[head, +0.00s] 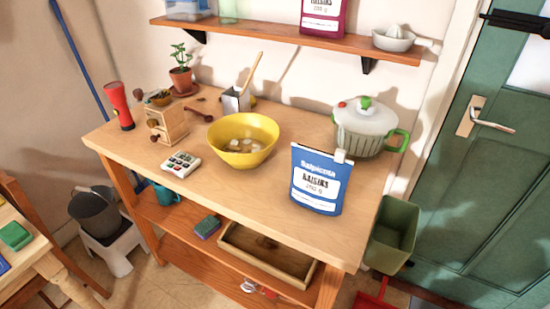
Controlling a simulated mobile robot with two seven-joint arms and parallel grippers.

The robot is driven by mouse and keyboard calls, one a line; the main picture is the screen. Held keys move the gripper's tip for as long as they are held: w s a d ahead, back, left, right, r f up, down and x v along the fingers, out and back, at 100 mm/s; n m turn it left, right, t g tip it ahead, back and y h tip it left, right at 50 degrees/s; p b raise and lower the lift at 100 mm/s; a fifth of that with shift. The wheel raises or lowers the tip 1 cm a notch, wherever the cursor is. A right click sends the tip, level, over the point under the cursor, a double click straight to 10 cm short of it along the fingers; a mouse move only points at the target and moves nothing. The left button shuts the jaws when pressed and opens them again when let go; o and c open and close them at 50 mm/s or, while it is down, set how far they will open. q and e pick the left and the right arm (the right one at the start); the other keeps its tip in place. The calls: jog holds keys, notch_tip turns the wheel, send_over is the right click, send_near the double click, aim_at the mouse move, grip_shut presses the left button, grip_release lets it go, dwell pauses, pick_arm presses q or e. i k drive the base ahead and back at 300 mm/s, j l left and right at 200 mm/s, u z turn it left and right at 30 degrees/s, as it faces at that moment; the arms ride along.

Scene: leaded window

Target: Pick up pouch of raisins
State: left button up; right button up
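A blue pouch of raisins (318,180) with a white label stands upright near the front right edge of the wooden table. A small white clip or tab shows at its top right corner. A second, dark red pouch (323,18) with a similar label stands on the wall shelf, cut off by the top of the picture. Neither of my grippers shows in the head view.
A yellow bowl (243,140) stands left of the blue pouch, and a green pot with a pale lid (366,128) behind it on the right. A calculator (181,164), wooden grinder (167,123) and red flashlight (118,106) are further left. A green bin (393,235) stands right of the table.

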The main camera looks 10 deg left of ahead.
aim_at(319, 184)
jog(key=u, duration=1)
jog(key=k+l+u, duration=0.15)
jog(key=l+u, duration=0.15)
jog(key=k+l+u, duration=0.15)
jog(key=l+u, duration=0.2)
jog(key=k+l, duration=0.45)
jog(key=l, duration=0.1)
